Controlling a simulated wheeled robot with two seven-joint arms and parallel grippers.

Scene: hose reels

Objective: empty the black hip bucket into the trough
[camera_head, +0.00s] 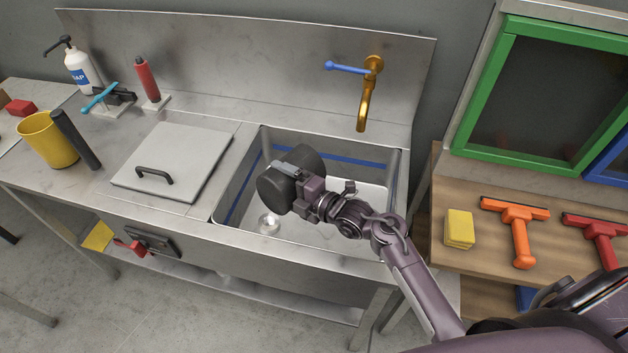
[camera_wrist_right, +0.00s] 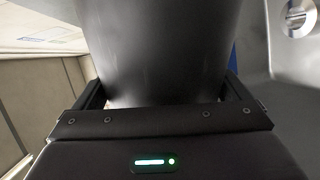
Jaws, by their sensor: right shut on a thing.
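The black bucket (camera_head: 306,160) is over the steel trough (camera_head: 385,185), inside its rim outline. It lies well tilted, on its side; I cannot make out its mouth or anything in it. My right gripper (camera_head: 291,180) is shut on the bucket, reaching in from the lower right. In the right wrist view the dark bucket wall (camera_wrist_right: 155,50) fills the middle between the two fingers (camera_wrist_right: 160,95). The trough's drain (camera_head: 268,223) shows below the bucket. My left gripper is in neither view.
A brass tap (camera_head: 364,100) with a blue lever hangs behind the trough. A grey lid with a black handle (camera_head: 175,160) covers the counter to the left, near a yellow cup (camera_head: 48,140). A yellow sponge (camera_head: 459,229) and an orange squeegee (camera_head: 518,228) lie on the wooden bench at right.

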